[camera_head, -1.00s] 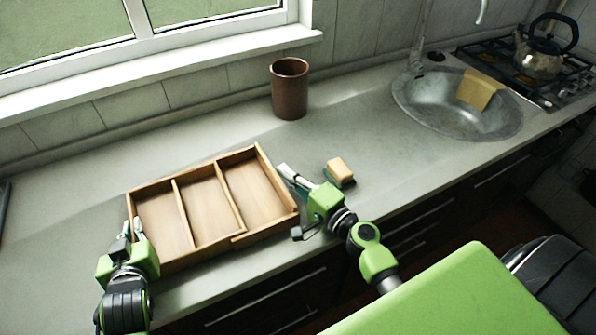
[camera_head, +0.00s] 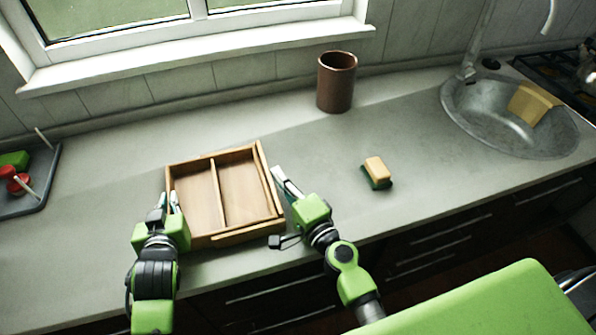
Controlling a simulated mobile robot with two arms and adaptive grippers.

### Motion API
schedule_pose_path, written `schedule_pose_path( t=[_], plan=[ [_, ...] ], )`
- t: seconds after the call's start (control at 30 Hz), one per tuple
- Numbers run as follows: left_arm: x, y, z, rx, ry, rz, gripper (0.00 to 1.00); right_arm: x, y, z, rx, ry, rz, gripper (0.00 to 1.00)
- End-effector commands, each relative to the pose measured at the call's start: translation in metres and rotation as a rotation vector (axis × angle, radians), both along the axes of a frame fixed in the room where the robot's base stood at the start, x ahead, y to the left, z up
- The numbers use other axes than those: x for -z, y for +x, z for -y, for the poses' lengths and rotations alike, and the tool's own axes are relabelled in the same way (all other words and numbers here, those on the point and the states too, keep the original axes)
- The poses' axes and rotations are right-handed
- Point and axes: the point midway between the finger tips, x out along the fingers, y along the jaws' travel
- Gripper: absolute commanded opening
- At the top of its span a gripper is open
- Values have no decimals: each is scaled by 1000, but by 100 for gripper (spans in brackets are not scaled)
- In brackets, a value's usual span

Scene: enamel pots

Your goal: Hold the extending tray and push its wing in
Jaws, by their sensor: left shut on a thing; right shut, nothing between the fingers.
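The wooden extending tray (camera_head: 203,198) lies on the worktop in front of me, showing two compartments split by one divider. Its wing (camera_head: 243,187) is the right part, with an end wall on the right and a stepped front edge. My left gripper (camera_head: 171,202) is shut on the tray's left wall near the front corner. My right gripper (camera_head: 280,174) is shut and empty beside the outer face of the right end wall. I cannot tell whether its fingertips touch that wall.
A yellow and green sponge (camera_head: 376,171) lies right of my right gripper. A brown cup (camera_head: 336,83) stands behind. The sink (camera_head: 500,125) with a yellow cloth (camera_head: 533,103) is at the right. A dark tray (camera_head: 45,175) with small items is at the far left.

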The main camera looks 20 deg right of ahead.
Motion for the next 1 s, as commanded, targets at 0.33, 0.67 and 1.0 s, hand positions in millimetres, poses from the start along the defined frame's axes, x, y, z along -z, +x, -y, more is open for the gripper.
schedule_pose_path(
  t=[0.33, 0.67, 1.0],
  plan=[
    [0, 0, 3, 6, -4, 0, 0, -1, -1, -8, -13, 2, 0, 0],
    [0, 0, 4, 6, -5, 0, 0, 0, 0, 31, -4, -3, 1, 0],
    [1, 0, 2, 3, -2, -1, 0, 1, -64, 54, 2, 3, -3, 0]
  ],
)
